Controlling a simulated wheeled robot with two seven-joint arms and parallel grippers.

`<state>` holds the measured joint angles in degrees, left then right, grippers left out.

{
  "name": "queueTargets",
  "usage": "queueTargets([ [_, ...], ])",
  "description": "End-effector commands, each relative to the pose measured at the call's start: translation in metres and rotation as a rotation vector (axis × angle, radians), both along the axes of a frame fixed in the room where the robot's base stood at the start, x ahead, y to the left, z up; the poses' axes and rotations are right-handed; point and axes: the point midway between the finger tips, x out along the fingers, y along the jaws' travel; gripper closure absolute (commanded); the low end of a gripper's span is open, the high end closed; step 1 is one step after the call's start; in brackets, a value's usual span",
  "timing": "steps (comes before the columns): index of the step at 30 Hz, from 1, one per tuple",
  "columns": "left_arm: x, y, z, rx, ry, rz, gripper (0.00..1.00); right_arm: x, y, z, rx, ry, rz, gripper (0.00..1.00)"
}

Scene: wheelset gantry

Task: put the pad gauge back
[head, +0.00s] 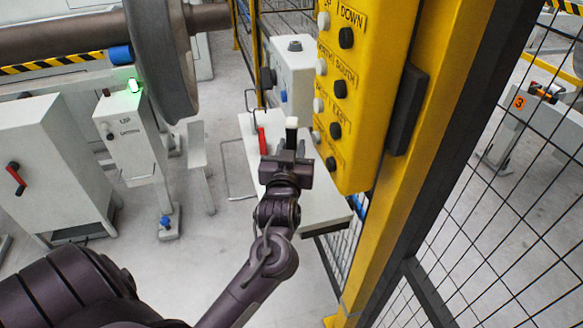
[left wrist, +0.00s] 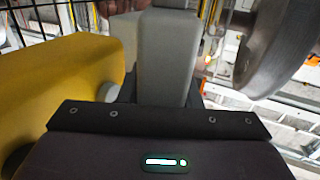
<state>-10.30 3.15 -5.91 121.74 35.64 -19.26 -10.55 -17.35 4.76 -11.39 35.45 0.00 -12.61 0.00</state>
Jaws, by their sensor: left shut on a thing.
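My left gripper (head: 290,148) reaches up over a white shelf (head: 318,208) beside the yellow control post. It is shut on a dark upright piece with a white top (head: 292,123), which I take to be the pad gauge. Its lower part is hidden between the fingers. In the left wrist view a pale grey block (left wrist: 166,60) stands upright ahead of the gripper's dark body; I cannot tell whether it is a finger or the held piece. My right gripper is in neither view.
A yellow push-button panel (head: 362,95) stands close to the right of my gripper. A red-handled item (head: 262,141) is at the shelf's left side. A grey switch box (head: 294,75) stands behind. A large wheel (head: 160,55) hangs at upper left. Mesh fencing (head: 480,200) closes the right.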

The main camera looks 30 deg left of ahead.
Motion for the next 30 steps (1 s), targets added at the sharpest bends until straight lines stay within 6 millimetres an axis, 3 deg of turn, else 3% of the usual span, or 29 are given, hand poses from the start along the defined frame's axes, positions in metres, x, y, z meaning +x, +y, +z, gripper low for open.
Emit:
queueTargets([
  [5, 0.0, 0.0, -0.012, 0.002, -0.004, 0.0, 1.0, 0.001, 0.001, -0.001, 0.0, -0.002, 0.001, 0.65],
  [13, 0.0, 0.0, -0.049, 0.002, -0.002, -0.001, 1.0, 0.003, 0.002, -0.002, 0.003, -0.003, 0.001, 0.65],
  [26, 0.0, 0.0, -0.056, 0.001, -0.005, -0.001, 1.0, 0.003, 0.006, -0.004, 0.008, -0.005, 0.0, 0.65],
  [27, 0.0, 0.0, -0.056, 0.001, -0.002, -0.001, 0.64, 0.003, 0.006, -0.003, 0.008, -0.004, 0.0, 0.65],
  [30, 0.0, 0.0, -0.056, 0.001, -0.002, -0.001, 0.51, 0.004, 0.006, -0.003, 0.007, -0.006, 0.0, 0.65],
])
